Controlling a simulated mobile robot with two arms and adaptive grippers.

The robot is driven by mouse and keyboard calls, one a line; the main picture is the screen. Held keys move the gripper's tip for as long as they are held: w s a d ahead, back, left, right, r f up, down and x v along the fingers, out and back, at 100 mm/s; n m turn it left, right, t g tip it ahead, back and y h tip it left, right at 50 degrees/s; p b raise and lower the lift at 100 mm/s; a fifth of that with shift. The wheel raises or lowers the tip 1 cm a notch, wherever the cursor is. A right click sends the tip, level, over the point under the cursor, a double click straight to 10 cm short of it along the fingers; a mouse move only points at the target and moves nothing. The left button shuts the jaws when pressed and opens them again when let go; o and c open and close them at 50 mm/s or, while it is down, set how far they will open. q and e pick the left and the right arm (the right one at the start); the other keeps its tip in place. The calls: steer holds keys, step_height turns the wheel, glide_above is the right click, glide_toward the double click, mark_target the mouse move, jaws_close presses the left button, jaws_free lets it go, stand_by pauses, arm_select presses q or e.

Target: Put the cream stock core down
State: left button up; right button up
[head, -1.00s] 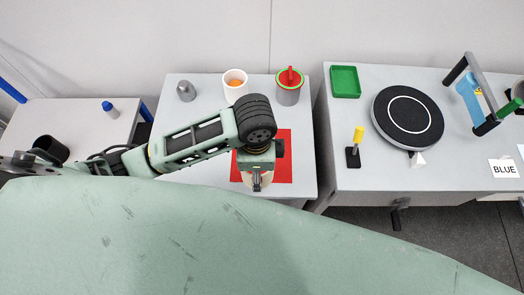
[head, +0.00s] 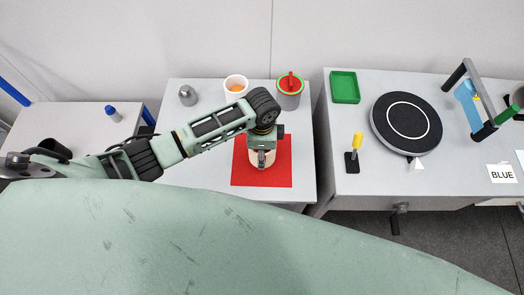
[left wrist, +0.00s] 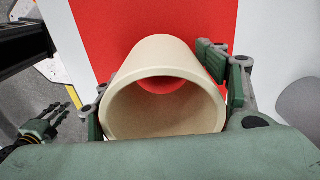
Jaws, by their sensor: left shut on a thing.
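The cream stock core (head: 260,160) is a hollow cream tube, largely hidden under my left gripper in the head view. In the left wrist view the core (left wrist: 165,90) stands between the fingers, with red showing through its bore. My left gripper (head: 264,157) is shut on it, one finger on each side. They are over the red mat (head: 273,180) on the middle table. I cannot tell whether the core touches the mat. What looks like my right gripper (left wrist: 45,125) shows small at the left of the left wrist view, its finger state unclear.
Behind the mat stand a grey metal piece (head: 187,96), a white cup (head: 236,84) with orange contents and a grey can (head: 289,97) with a red-and-green top. The right table holds a green tray (head: 345,87), a black turntable (head: 406,124) and a yellow-handled tool (head: 355,152).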

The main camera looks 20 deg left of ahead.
arm_select(q)
steer(key=shift+f, duration=0.65)
steer(key=shift+f, duration=0.2)
steer(key=o, duration=1.3)
steer(key=shift+c, duration=0.2)
step_height(320, 180, up, 12)
steer(key=shift+r+b, duration=0.2)
steer(key=shift+b, duration=0.1)
